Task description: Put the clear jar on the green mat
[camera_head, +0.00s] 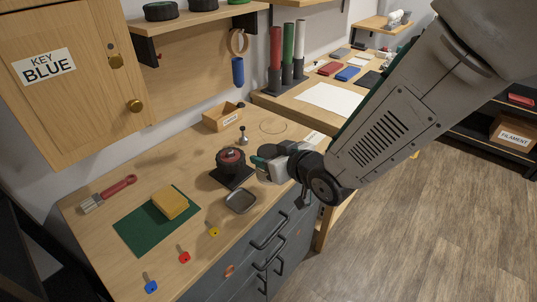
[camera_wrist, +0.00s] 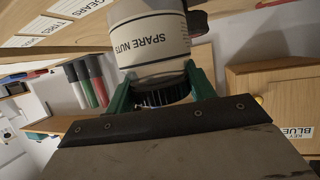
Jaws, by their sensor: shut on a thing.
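The jar (camera_wrist: 150,40), pale with a "SPARE NUTS" label, is between the green fingers of my gripper (camera_wrist: 158,88) in the wrist view. The gripper is shut on it, with the fingers beside its lower part and a dark ribbed band there. The jar's upper part is cut off by the frame. In the head view my gripper (camera_head: 262,164) is over the bench's right part, and the jar is hard to make out there. The green mat (camera_head: 137,234) lies at the bench's front left, with a yellow block (camera_head: 170,202) on it.
A dark round thing with a red top (camera_head: 231,160) stands left of my gripper. Red, blue and yellow keys (camera_head: 184,255) lie near the front edge. A red-handled brush (camera_head: 108,194) lies behind the mat, and a wooden box (camera_head: 222,117) is farther back.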

